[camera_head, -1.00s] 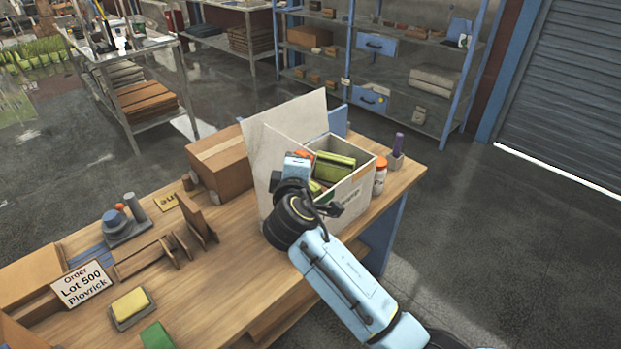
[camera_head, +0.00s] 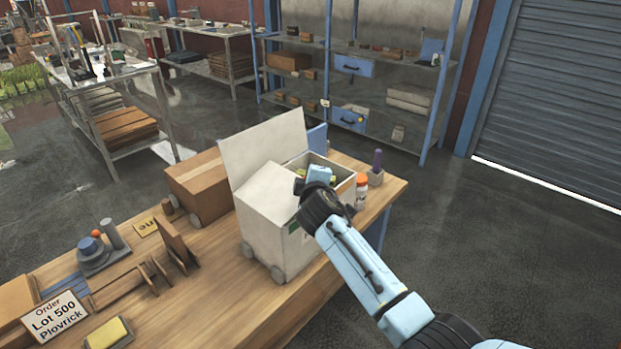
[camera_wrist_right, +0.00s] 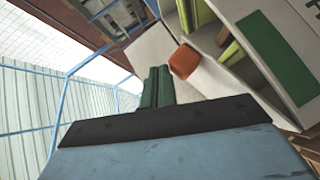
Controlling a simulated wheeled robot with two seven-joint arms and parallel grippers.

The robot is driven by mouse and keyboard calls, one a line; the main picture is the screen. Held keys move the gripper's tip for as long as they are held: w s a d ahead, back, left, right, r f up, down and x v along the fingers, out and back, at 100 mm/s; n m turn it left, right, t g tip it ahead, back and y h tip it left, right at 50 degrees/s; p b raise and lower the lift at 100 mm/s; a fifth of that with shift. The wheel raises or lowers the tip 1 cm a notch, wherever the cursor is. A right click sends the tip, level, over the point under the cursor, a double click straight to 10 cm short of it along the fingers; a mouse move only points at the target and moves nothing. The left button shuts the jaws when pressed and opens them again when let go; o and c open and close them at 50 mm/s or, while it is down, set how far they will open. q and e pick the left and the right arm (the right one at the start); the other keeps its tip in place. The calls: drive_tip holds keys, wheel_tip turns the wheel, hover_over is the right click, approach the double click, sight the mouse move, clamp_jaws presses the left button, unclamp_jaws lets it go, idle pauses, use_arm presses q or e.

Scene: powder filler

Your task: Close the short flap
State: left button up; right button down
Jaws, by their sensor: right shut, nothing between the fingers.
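The open white box (camera_head: 290,262) stands on the wooden bench. A tall flap (camera_head: 262,148) stands upright at its back left. A shorter flap (camera_head: 266,192) slopes over the left part of the opening; whether it lies flat is unclear. The right part is open, with yellow-green goods inside. My right gripper (camera_head: 318,174) is over the open part, beside the short flap. In the right wrist view its fingers (camera_wrist_right: 157,86) are shut and empty, close to an orange item (camera_wrist_right: 184,62) and the box wall with a green label (camera_wrist_right: 272,62). My left gripper is out of view.
A brown carton (camera_head: 200,186) stands left of the box. An orange-capped bottle (camera_head: 361,192) and a purple item in a holder (camera_head: 376,176) are at its right, near the bench edge. An order sign (camera_head: 55,318) and wooden racks are on the left.

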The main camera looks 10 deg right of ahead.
drive_tip(key=shift+w+d+f+b, duration=0.25)
drive_tip(key=shift+f+b, duration=0.1)
drive_tip(key=shift+f, duration=0.2)
drive_tip(key=shift+w+d+f+b, duration=0.15)
drive_tip(key=shift+d+f+b, duration=0.15)
drive_tip(key=shift+f, duration=0.2)
drive_tip(key=shift+w+d+f+b, duration=0.2)
drive_tip(key=shift+f+b, duration=0.2)
drive_tip(key=shift+f, duration=0.15)
drive_tip(key=shift+r, duration=0.1)
